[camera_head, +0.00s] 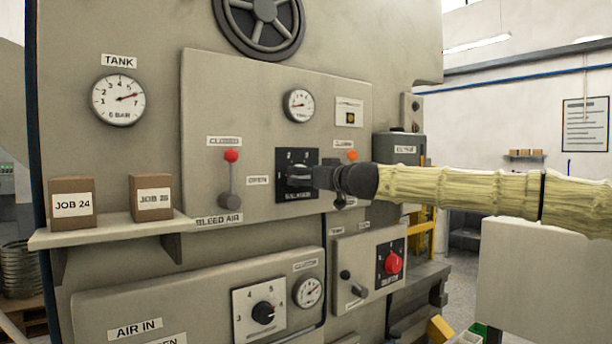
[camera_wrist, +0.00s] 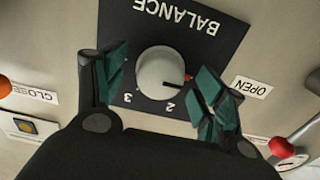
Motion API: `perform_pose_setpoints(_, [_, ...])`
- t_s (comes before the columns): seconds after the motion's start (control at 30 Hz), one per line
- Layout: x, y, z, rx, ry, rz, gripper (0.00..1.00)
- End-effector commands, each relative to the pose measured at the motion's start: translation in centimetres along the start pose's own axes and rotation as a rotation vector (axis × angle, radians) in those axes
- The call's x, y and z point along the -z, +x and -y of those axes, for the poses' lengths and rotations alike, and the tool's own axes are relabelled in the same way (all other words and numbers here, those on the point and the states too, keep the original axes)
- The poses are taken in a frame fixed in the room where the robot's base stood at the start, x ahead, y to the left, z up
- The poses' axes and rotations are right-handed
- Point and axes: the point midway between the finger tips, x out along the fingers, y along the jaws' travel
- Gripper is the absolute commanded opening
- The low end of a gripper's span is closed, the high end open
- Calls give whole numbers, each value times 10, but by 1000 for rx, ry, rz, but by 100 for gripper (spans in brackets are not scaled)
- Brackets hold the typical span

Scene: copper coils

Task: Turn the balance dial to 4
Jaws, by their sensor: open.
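The balance dial (camera_wrist: 160,72) is a round pale knob with a red pointer on a black plate marked BALANCE. The wrist view shows the plate upside down. The digits 2 and 3 are readable below the knob; the red pointer aims right, toward the right finger, past the 2. Any digit there is hidden. My gripper (camera_wrist: 165,78) is open, with one green-padded finger on each side of the knob and gaps visible to both. In the head view my gripper (camera_head: 306,177) covers most of the knob in front of the black plate (camera_head: 297,156).
A red-ball lever (camera_head: 232,172) stands left of the plate and an orange-ball lever (camera_head: 352,156) right of it. Below are a black dial (camera_head: 263,312) and a red dial (camera_head: 392,262). A shelf (camera_head: 110,233) with two boxes juts out at left.

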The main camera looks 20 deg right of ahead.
Motion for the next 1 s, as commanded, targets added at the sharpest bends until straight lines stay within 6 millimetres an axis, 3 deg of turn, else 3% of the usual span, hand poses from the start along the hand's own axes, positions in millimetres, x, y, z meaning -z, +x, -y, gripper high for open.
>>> perform_pose_setpoints(0.27, [0,0,0,0,0,0,71])
perform_pose_setpoints(0.53, [0,0,0,-1,0,0,23])
perform_pose_setpoints(1.0, [-1,0,-1,-3,88,0,23])
